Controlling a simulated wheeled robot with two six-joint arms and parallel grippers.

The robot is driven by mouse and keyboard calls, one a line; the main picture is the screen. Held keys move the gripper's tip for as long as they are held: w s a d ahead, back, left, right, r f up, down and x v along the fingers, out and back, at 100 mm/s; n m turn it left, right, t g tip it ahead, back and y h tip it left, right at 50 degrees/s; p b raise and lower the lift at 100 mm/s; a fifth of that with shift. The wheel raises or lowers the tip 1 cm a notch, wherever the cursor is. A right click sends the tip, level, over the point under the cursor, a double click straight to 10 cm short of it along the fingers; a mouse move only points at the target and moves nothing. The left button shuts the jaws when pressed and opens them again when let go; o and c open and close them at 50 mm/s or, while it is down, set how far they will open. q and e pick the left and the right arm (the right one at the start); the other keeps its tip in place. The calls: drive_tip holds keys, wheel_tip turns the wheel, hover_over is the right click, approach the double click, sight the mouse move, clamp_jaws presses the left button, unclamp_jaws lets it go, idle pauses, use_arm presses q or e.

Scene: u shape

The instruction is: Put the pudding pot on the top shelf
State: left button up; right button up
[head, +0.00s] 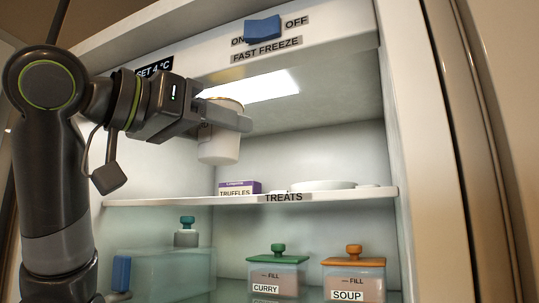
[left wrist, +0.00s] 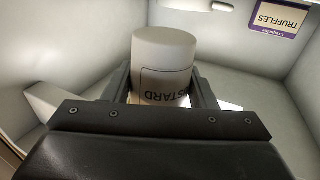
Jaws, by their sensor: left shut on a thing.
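My left gripper (head: 226,118) is shut on a white cylindrical pot (head: 219,149) and holds it upright inside the fridge, above the top shelf (head: 350,194), whose edge reads TREATS. Clear space shows between the pot's base and the shelf. In the left wrist view the pot (left wrist: 164,50) sits between the two fingers; its partly hidden label ends in "STARD", upside down. My right gripper is not in view.
A purple TRUFFLES box (head: 239,188) and a white dish (head: 322,185) are on the top shelf. Below are the CURRY container (head: 276,274), the SOUP container (head: 354,276) and a green-knobbed container (head: 187,236). A blue switch (head: 263,27) is above the opening.

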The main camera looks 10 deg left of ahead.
use_arm(q)
drive_tip(key=p+x, duration=0.4)
drive_tip(key=x, duration=0.6)
drive_tip(key=shift+w+a, duration=0.1)
drive_tip(key=shift+w, duration=0.2)
drive_tip(key=shift+f+p, duration=0.35)
drive_tip(key=shift+p, duration=0.2)
wheel_tip(320, 180, down, 3)
drive_tip(key=shift+a+r+p, duration=0.1)
drive_tip(key=shift+r+p, duration=0.15)
drive_tip(key=shift+p, duration=0.45)
drive_tip(key=shift+f, duration=0.2)
drive_tip(key=shift+s, duration=0.1)
drive_tip(key=shift+f, duration=0.15)
drive_tip(key=o, duration=1.1)
